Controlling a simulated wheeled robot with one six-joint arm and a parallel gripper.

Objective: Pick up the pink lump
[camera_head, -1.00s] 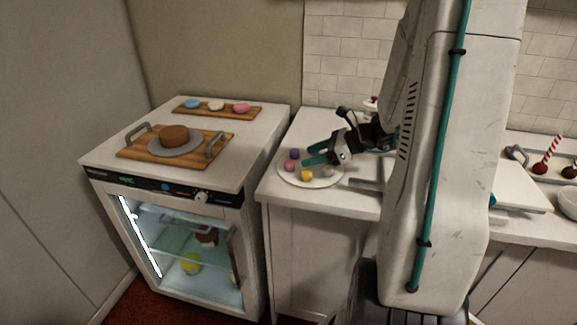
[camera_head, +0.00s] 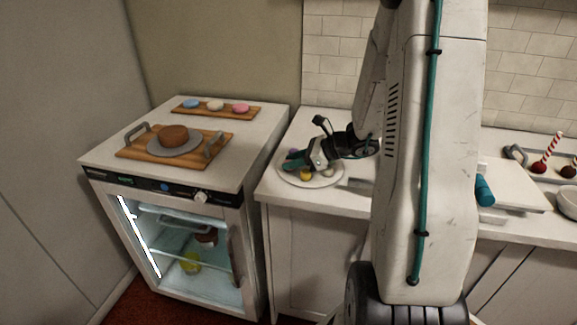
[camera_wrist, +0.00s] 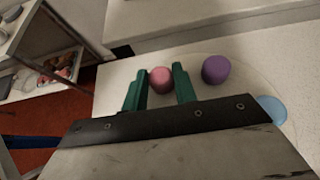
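The pink lump (camera_wrist: 161,79) shows in the wrist view between the two teal fingers of my gripper (camera_wrist: 160,84). The fingers stand close at its left and right sides. I cannot tell whether they press on it or leave a small gap. In the head view my gripper (camera_head: 293,162) is low over the round white plate (camera_head: 322,182) on the counter, and it hides the pink lump there. A purple lump (camera_wrist: 215,69) sits just right of the right finger in the wrist view.
A yellow lump (camera_head: 305,175) and a pale lump (camera_head: 327,172) are on the plate near my gripper. A light blue lump (camera_wrist: 271,110) shows at the right in the wrist view. A glass-fronted cabinet (camera_head: 185,243) with wooden boards on top stands left of the counter.

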